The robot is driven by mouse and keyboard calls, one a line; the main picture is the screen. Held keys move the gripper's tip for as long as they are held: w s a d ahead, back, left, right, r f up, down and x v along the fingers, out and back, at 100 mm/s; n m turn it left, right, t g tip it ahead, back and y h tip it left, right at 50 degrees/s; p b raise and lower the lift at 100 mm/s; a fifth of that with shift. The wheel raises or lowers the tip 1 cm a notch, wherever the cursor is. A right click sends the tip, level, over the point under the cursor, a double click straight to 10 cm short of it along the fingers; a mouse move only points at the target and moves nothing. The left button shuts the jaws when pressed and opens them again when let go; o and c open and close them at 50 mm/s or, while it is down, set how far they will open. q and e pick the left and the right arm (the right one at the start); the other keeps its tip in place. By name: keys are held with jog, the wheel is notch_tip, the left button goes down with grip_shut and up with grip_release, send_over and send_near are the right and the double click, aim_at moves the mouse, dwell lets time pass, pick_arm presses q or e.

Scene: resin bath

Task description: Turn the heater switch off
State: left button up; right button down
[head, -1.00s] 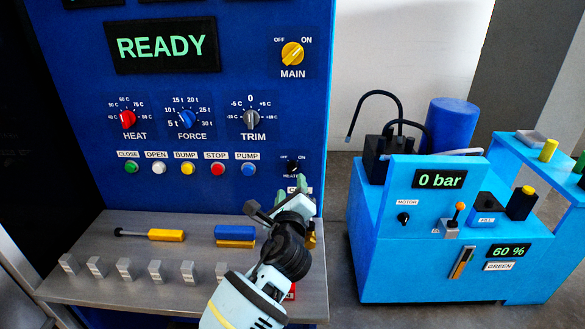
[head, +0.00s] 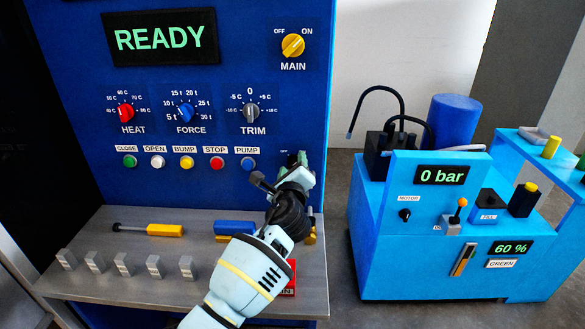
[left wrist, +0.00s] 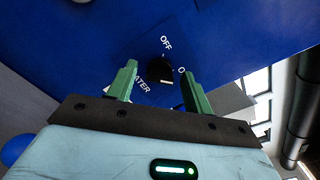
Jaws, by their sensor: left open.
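The heater switch (left wrist: 159,70) is a small black knob on the blue panel, seen in the left wrist view between labels reading OFF and partly ATER. A pale mark shows on its lower right side; I cannot tell its setting for sure. My left gripper (head: 297,158) is open in front of the panel and covers most of the switch in the head view. In the left wrist view its two green fingers (left wrist: 158,73) stand on either side of the knob, with gaps. Contact is not visible. My right gripper is not in view.
Left of the gripper are the blue PUMP button (head: 248,163) and several other buttons. The TRIM knob (head: 250,112) and yellow MAIN knob (head: 293,45) are above. A grey shelf (head: 130,275) with tools lies below. A light-blue pump unit (head: 400,255) stands right.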

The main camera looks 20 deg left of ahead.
pick_arm(q)
jog(key=c, duration=1)
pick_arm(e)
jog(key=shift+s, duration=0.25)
pick_arm(q)
jog(key=shift+n, duration=0.4)
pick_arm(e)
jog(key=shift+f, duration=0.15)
pick_arm(q)
jog(key=shift+f+n+b, duration=0.1)
jog(key=shift+n+b, duration=2)
jog(key=shift+n, duration=6.4)
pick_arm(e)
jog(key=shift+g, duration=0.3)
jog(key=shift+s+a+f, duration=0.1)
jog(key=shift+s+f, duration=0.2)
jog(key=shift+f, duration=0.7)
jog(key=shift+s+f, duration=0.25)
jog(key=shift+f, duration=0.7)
